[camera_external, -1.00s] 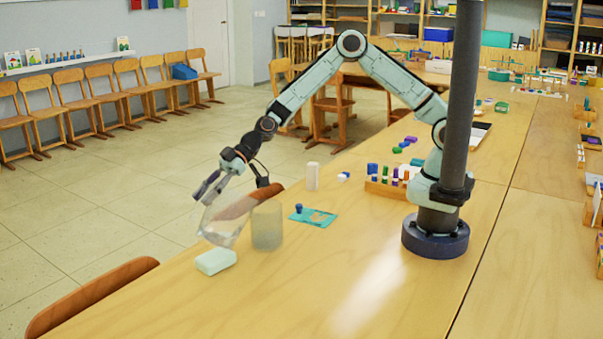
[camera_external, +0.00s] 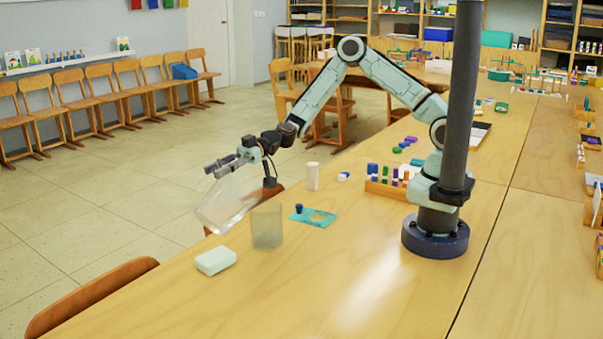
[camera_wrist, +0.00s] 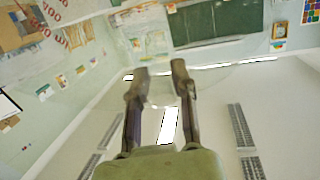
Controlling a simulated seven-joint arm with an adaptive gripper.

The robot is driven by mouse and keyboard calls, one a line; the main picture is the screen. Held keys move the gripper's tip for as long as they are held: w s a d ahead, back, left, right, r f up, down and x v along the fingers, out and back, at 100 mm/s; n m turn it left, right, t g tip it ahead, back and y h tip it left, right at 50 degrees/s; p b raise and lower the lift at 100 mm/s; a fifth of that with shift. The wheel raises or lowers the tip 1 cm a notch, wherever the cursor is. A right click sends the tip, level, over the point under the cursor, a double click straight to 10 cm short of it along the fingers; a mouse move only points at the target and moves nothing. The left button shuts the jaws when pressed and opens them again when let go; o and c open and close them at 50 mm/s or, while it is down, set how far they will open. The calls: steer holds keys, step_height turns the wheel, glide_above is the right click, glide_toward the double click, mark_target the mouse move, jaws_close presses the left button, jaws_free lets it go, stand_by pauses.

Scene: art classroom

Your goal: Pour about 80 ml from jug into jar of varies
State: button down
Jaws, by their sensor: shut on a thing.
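A clear jug (camera_external: 222,207) is held tilted in the air, left of and above a clear, faintly ribbed jar (camera_external: 267,229). The jar stands upright on the table near its left edge. My gripper (camera_external: 218,166) is shut on the jug at its upper side. In the wrist view my fingers (camera_wrist: 161,72) reach forward, with the see-through jug wall and red printed marks (camera_wrist: 58,24) around them. I cannot make out the liquid level in the jug or jar, or any stream between them.
A pale green block (camera_external: 215,261) lies in front of the jar. A teal card (camera_external: 318,217) with a small blue piece (camera_external: 298,208), and a white cylinder (camera_external: 312,176), stand behind it to the right. A wooden holder (camera_external: 385,188) is further right. The table front is clear.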

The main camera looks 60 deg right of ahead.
steer(key=shift+d+r+y, duration=0.35)
steer(key=shift+y, duration=0.05)
steer(key=shift+s+d+r, duration=0.1)
steer(key=shift+d+r, duration=0.1)
steer(key=shift+d, duration=0.05)
steer(key=shift+s+d+r+y, duration=0.1)
steer(key=shift+d+r+y, duration=0.4)
steer(key=shift+y, duration=0.3)
stand_by(1.3)
steer(key=shift+s+d+t+y, duration=0.1)
steer(key=shift+d+t+y, duration=0.2)
steer(key=shift+d, duration=0.3)
stand_by(0.3)
steer(key=shift+a, duration=0.2)
steer(key=a+f+h, duration=0.2)
steer(key=h, duration=0.1)
steer(key=a+f+h, duration=0.1)
steer(key=a, duration=0.1)
steer(key=shift+w+a+f+g, duration=0.1)
steer(key=shift+w+g, duration=0.3)
steer(key=shift+w+a+f+h, duration=0.1)
steer(key=shift+a+f+h, duration=0.2)
steer(key=shift+f+h, duration=0.25)
stand_by(0.8)
